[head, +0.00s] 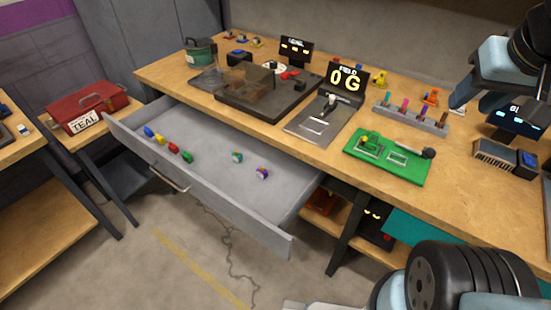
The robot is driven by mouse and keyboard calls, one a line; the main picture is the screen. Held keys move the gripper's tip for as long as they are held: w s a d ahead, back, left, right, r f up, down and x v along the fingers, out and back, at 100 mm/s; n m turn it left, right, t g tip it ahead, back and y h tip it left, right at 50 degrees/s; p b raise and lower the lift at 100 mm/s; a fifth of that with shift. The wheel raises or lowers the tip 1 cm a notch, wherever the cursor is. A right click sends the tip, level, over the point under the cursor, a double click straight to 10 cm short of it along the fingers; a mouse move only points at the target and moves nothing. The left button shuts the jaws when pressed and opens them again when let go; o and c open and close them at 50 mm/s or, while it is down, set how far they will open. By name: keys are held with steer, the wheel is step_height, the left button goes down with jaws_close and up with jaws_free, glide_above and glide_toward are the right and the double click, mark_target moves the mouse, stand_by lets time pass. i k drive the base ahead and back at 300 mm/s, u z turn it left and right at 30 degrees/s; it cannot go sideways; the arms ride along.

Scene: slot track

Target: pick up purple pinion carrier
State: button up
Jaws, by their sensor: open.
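A small purple piece with a pale yellowish part (262,173), which looks like the purple pinion carrier, lies on the floor of the open grey drawer (215,205), right of its middle. A similar teal piece (237,157) lies to its left, apart from it. Both are small, and their fine shape is hard to tell. My gripper's fingers do not show; only parts of my arm appear at the right edge and bottom right, away from the drawer.
Several coloured pieces (168,146) line the drawer's left side. The wooden bench (300,135) above bears a green board (388,157), a slotted grey block (410,117) and a dark plate (260,105). A red box (90,106) stands at left. The drawer's middle is mostly clear.

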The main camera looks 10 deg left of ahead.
mark_target(263, 173)
steer(key=u, duration=1.55)
steer(key=i, duration=0.1)
steer(key=z, duration=2.95)
steer(key=k, duration=1.9)
steer(key=u, duration=1.8)
steer(key=i, duration=0.95)
